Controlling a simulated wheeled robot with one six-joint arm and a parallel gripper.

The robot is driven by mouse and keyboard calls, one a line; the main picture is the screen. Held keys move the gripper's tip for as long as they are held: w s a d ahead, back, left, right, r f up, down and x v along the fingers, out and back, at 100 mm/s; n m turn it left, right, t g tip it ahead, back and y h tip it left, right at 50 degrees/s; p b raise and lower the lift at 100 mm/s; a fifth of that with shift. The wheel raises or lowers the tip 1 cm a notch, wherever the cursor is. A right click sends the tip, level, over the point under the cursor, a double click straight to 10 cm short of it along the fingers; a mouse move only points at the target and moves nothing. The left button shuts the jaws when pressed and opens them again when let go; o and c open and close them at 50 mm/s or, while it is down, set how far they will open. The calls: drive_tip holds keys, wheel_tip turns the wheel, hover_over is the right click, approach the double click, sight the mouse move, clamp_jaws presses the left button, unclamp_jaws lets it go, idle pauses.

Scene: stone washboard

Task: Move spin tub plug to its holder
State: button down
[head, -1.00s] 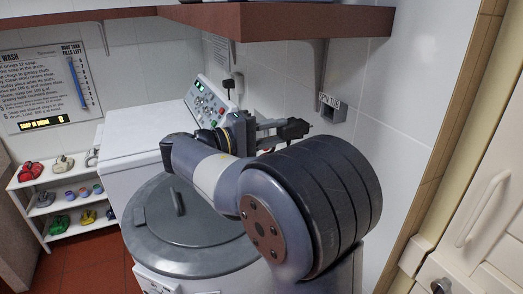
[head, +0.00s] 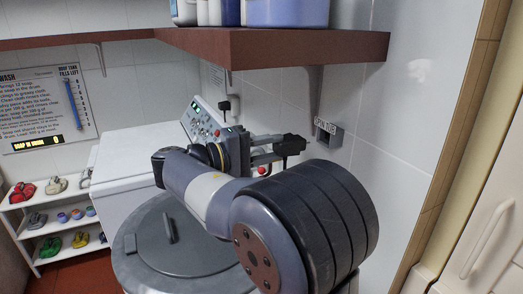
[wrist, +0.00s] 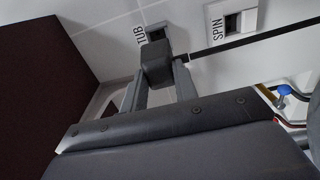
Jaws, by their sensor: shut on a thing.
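My gripper (head: 276,147) is shut on a black plug (head: 293,145), in front of the tiled wall. In the wrist view the plug (wrist: 156,64) is a dark block between my two grey fingertips (wrist: 158,82), with a dark cord running off to the right. A grey holder box (head: 328,134) with a dark opening is on the wall, to the right of the plug, under a label that seems to read "SPIN TUB". In the wrist view an opening labelled TUB (wrist: 156,31) lies just beyond the plug, and one labelled SPIN (wrist: 241,20) lies to the right. The plug appears outside the holder.
A brown shelf (head: 285,47) with containers juts out above my gripper, with a bracket near the holder. A white machine with a control panel (head: 202,124) and a grey-lidded tub (head: 165,250) stand below. Another black plug (head: 224,105) is in a wall socket.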

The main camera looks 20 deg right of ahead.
sight(302, 142)
drive_tip(key=shift+d, duration=1.65)
drive_tip(key=shift+w+d, duration=0.1)
drive_tip(key=shift+d, duration=2.25)
drive_tip(key=c, duration=1)
unclamp_jaws()
drive_tip(key=a+b, duration=0.2)
drive_tip(key=a, duration=0.8)
drive_tip(key=shift+a, duration=0.4)
drive_tip(key=shift+d, duration=0.1)
